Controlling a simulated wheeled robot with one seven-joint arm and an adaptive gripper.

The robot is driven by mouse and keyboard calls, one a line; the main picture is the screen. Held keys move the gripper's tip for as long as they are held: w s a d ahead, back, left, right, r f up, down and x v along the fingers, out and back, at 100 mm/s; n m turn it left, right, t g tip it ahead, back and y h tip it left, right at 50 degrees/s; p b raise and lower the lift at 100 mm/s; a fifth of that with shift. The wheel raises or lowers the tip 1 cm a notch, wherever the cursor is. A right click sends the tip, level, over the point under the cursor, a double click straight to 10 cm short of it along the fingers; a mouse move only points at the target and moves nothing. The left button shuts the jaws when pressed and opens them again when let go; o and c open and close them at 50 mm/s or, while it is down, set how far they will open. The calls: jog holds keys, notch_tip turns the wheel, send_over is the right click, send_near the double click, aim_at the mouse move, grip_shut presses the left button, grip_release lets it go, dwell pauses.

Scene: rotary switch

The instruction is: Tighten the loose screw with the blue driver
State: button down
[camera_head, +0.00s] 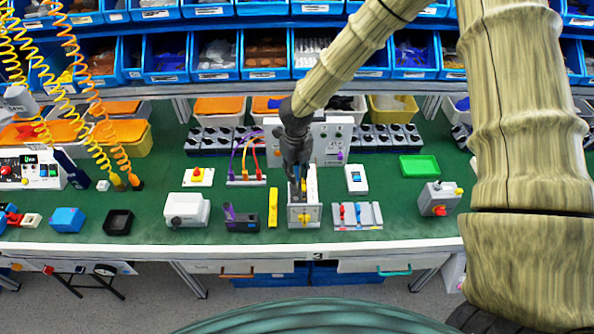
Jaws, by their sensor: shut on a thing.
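My gripper (299,186) points down at the middle of the bench, just above a grey box (294,216) with a yellow part on its front. It is shut on a slim upright blue thing (312,183), which looks like the blue driver. The fingers cover part of it, and its tip is hidden. I cannot tell whether it touches the box. The loose screw cannot be made out at this size. A grey rack (374,222) with small red and blue pieces stands just right of the box.
A yellow block (273,207) and a dark holder with a purple piece (240,221) stand close on the left. A white switch box (356,179), a green tray (420,166) and a grey box with a red knob (439,199) are to the right. White panels (333,141) stand behind.

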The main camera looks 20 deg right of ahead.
jog(key=m, duration=0.6)
jog(key=shift+a+f+b, duration=0.1)
jog(key=shift+b, duration=0.3)
jog(key=shift+m, duration=1)
jog(key=m, duration=0.4)
jog(key=shift+a+m, duration=0.1)
jog(key=shift+m, duration=0.2)
jog(key=m, duration=0.3)
jog(key=shift+w, duration=0.1)
jog(key=shift+m, duration=0.4)
jog(key=shift+m+b, duration=0.3)
jog(key=shift+m, duration=0.8)
jog(key=m, duration=0.5)
jog(key=shift+w+f, duration=0.1)
jog(key=shift+m, duration=0.3)
